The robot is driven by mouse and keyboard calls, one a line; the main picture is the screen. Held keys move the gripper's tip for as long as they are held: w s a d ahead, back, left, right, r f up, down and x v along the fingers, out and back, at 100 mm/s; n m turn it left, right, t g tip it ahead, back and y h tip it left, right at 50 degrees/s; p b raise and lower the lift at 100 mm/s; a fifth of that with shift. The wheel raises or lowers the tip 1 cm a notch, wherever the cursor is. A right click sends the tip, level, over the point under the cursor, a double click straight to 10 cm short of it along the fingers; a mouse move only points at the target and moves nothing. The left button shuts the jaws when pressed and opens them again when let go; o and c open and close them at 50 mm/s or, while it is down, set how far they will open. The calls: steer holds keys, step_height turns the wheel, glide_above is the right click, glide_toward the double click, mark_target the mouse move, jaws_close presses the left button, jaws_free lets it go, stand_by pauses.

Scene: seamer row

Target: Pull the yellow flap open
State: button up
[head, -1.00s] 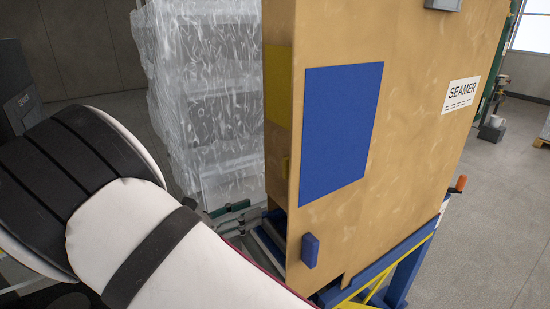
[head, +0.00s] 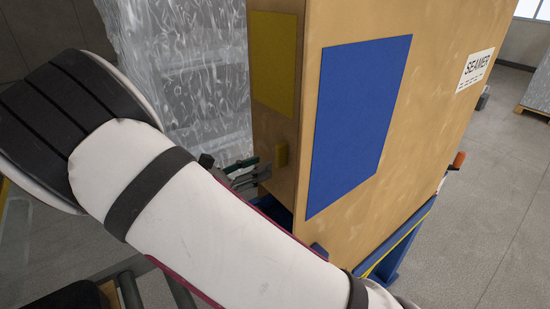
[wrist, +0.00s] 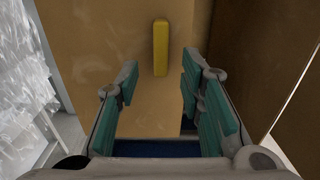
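The yellow flap (head: 273,60) is a flat panel on the narrow left face of the tan seamer cabinet, in the head view. A small upright yellow bar (head: 281,156) sits below it on the same face. The bar also shows in the wrist view (wrist: 160,47), upper middle, ahead of the fingertips and between their lines. My gripper (wrist: 158,73) is open and empty, with teal-padded fingers apart. In the head view my gripper (head: 245,172) is just left of the bar, partly hidden by my arm. I cannot tell any contact with the bar. The flap's panel is outside the wrist view.
A large blue panel (head: 358,125) is on the cabinet's wider face, with a blue bar (head: 319,250) below, mostly hidden by my arm. A plastic-wrapped stack (head: 185,75) stands close left of the cabinet. An orange-handled part (head: 458,160) sticks out at right.

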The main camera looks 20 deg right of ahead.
mark_target(277, 159)
steer(key=shift+x, duration=3)
jaws_close()
